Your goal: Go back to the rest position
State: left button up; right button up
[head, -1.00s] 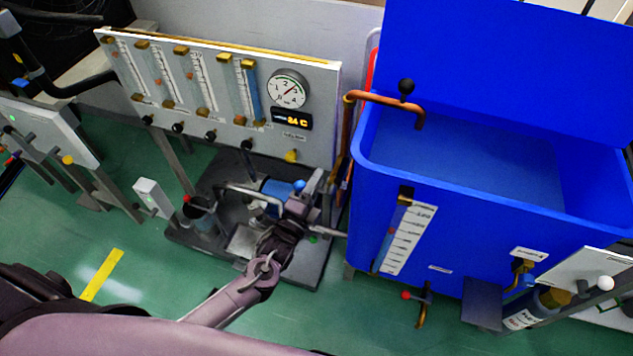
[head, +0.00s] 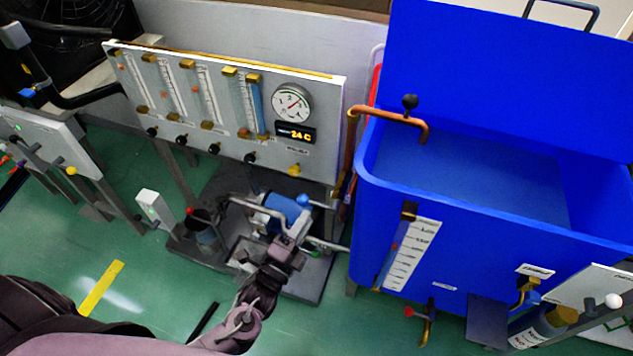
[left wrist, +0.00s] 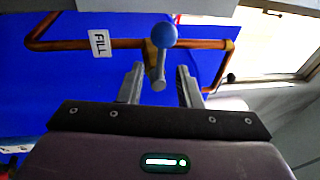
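My left gripper (head: 288,243) is in front of the pump unit on the floor, near a valve handle with a blue ball knob (head: 302,200). In the left wrist view, its two fingers (left wrist: 160,88) are apart. The blue knob (left wrist: 165,36) and its short stem show beyond and between them, with a copper pipe (left wrist: 100,44) and a "FILL" tag (left wrist: 100,43) behind. Nothing is seen held in the fingers. My right gripper is in neither view.
The blue tank (head: 460,230) with its raised lid stands to the right. A flow-meter panel (head: 225,105) with a gauge rises behind the pump. A dark base plate (head: 312,285) lies under the pump.

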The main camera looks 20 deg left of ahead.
pick_arm(q)
jog(key=s+a+f+n+g+y+p, duration=0.1)
jog(key=s+a+f+n+g, duration=0.15)
jog(key=f, duration=0.55)
jog(key=s+a+f+n+g+y+p, duration=0.1)
jog(key=s+a+f+n+g, duration=0.2)
jog(key=f, duration=0.5)
jog(key=s+a+f+n+g+y+p, duration=0.1)
jog(key=s+f+n+g, duration=0.25)
jog(key=f, duration=0.45)
jog(key=s+f+n+g, duration=0.4)
jog(key=s+f, duration=0.3)
jog(key=s, duration=0.6)
jog(key=s+f+n+g+y+p, duration=0.1)
jog(key=s+f+n+g, duration=0.4)
jog(key=s, duration=0.8)
jog(key=shift+s+a+f+g, duration=0.15)
jog(key=shift+s+f+g, duration=0.25)
jog(key=shift+f, duration=0.45)
